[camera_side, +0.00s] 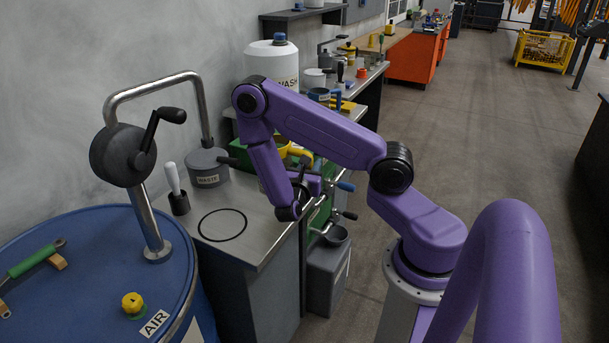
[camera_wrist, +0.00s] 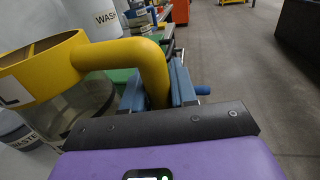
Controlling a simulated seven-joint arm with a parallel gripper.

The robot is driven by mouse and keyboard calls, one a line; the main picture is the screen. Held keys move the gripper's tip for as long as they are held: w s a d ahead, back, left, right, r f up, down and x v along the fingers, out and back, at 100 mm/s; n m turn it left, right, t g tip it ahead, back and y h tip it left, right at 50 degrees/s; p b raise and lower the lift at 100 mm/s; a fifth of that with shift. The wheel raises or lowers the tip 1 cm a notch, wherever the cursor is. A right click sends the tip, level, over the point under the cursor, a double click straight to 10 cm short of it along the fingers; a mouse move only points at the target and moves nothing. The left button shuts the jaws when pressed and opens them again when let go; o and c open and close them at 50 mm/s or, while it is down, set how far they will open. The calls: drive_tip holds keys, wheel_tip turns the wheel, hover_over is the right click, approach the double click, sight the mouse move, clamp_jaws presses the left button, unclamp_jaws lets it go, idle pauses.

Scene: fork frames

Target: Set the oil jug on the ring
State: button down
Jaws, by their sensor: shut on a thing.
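The oil jug (camera_wrist: 75,100) has a yellow collar and handle and a clear body, seen at the left of the wrist view. My gripper (camera_wrist: 157,88) has its blue fingers on both sides of the yellow handle and is shut on it. In the side view, only a yellow part of the jug (camera_side: 299,151) shows behind my arm. My fingers are mostly hidden there. The ring (camera_side: 222,225) is a thin black circle lying flat on the metal bench, in front of and left of my arm. Nothing stands on it.
A white-handled tool in a dark holder (camera_side: 179,202) and a grey WASTE can (camera_side: 208,168) stand behind the ring. A blue drum (camera_side: 90,240) with a crank pump (camera_side: 130,155) is at the left.

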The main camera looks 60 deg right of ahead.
drive_tip(key=shift+s+a+r, duration=2.4)
drive_tip(key=shift+s+a, duration=0.15)
drive_tip(key=shift+s, duration=1.5)
drive_tip(key=w+a+f+m+g, duration=0.1)
drive_tip(key=w+a+f, duration=0.2)
drive_tip(key=a+f, duration=0.8)
drive_tip(key=shift+w+a+g, duration=0.25)
drive_tip(key=shift+a+g, duration=0.15)
drive_tip(key=shift+a, duration=0.05)
drive_tip(key=w+d+f, duration=0.1)
drive_tip(key=w, duration=1.4)
drive_tip(key=shift+d, duration=0.3)
